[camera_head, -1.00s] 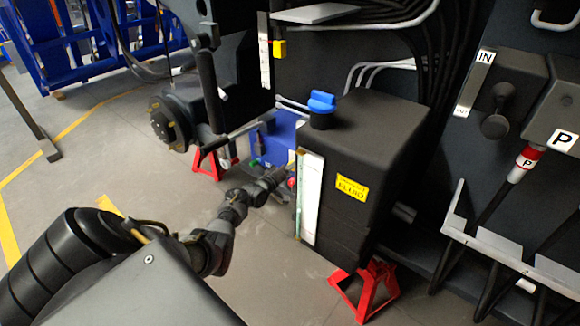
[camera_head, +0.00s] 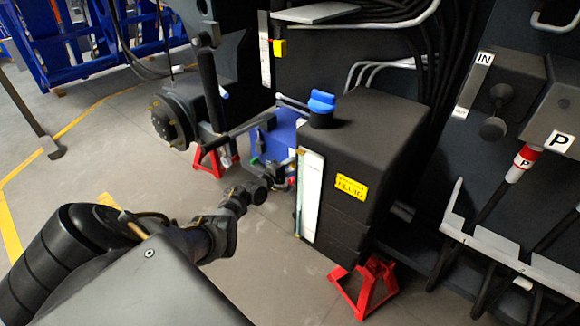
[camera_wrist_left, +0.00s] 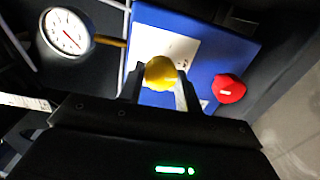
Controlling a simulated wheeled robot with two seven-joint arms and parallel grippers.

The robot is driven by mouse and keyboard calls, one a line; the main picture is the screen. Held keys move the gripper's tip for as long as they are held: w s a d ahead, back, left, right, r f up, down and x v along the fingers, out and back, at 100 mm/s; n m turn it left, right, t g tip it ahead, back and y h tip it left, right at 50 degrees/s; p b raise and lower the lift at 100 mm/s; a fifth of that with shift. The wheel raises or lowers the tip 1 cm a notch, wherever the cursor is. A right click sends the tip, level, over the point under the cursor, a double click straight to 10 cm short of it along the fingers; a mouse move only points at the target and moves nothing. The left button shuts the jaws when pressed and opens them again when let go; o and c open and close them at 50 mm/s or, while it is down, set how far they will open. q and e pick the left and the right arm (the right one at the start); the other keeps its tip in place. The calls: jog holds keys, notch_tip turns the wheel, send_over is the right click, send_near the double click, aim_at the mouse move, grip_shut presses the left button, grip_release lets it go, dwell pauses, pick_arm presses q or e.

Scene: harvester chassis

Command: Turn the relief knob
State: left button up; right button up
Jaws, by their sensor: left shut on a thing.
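A blue valve block (camera_head: 284,130) stands low between the chassis and the black fluid tank, partly hidden by my arm. In the left wrist view its blue face (camera_wrist_left: 222,50) carries a yellow knob (camera_wrist_left: 160,73) and a red knob (camera_wrist_left: 228,88). My left gripper (camera_wrist_left: 161,86) is shut on the yellow knob, with one finger on each side of it. The red knob is apart from the fingers, to their right. No readable label shows which one is the relief knob. In the head view my left gripper (camera_head: 283,172) reaches the block, its fingertips too small to make out. My right gripper is not in view.
A round gauge (camera_wrist_left: 65,32) sits left of the yellow knob. The black fluid tank (camera_head: 375,130) with its blue cap (camera_head: 321,101) stands close right of my gripper. Red jack stands (camera_head: 364,288) are on the floor. The grey floor (camera_head: 120,150) at left is clear.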

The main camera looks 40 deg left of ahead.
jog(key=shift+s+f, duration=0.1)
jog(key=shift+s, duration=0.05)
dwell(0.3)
pick_arm(q)
jog(key=o, duration=1)
jog(key=shift+s, duration=0.15)
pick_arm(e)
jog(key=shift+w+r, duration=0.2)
pick_arm(q)
jog(key=s+p, duration=0.2)
jog(key=s, duration=0.1)
jog(key=shift+s+r, duration=0.15)
jog(key=shift+s, duration=0.15)
jog(key=p, duration=0.2)
send_near(291, 165)
jog(key=shift+s, duration=0.85)
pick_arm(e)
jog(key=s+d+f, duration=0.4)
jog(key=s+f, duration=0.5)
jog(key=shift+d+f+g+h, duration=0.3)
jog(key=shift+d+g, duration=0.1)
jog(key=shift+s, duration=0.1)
